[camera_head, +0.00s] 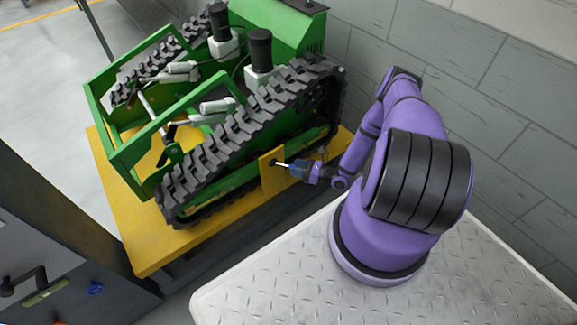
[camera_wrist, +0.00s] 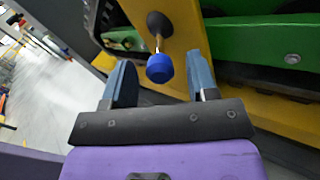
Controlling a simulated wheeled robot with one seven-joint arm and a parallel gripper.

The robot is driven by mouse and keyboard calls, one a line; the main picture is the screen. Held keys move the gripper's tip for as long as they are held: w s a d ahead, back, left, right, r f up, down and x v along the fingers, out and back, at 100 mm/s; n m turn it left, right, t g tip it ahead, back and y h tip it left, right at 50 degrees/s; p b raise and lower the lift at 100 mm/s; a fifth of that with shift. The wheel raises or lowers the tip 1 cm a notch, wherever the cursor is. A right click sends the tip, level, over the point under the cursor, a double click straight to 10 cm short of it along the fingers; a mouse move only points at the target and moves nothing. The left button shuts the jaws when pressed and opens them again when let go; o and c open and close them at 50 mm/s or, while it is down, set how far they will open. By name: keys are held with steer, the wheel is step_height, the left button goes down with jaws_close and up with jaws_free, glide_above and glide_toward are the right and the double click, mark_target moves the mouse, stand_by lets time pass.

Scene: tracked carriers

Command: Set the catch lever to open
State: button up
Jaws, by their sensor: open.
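The catch lever has a blue knob (camera_wrist: 159,69) on a short brass-coloured stem, which comes out of a dark round pivot (camera_wrist: 159,25). It is mounted on a yellow plate (camera_wrist: 178,48) at the side of the green tracked carrier (camera_head: 140,150). In the head view the same yellow plate (camera_head: 269,183) stands by the near track, and my gripper (camera_head: 292,167) is right at it, hiding most of the knob. In the wrist view my gripper (camera_wrist: 161,60) is open, with one blue-grey finger on each side of the knob. Gaps show between knob and fingers.
The carrier stands on a yellow platform (camera_head: 143,258). A grey block wall (camera_head: 395,45) is behind my arm. A dark cabinet (camera_head: 60,240) with a black handle and a small blue part stands at lower left. Open floor (camera_head: 35,70) lies at upper left.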

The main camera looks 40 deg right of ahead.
mark_target(289, 166)
steer(key=shift+x, duration=1.95)
steer(key=shift+c, duration=0.2)
jaws_close()
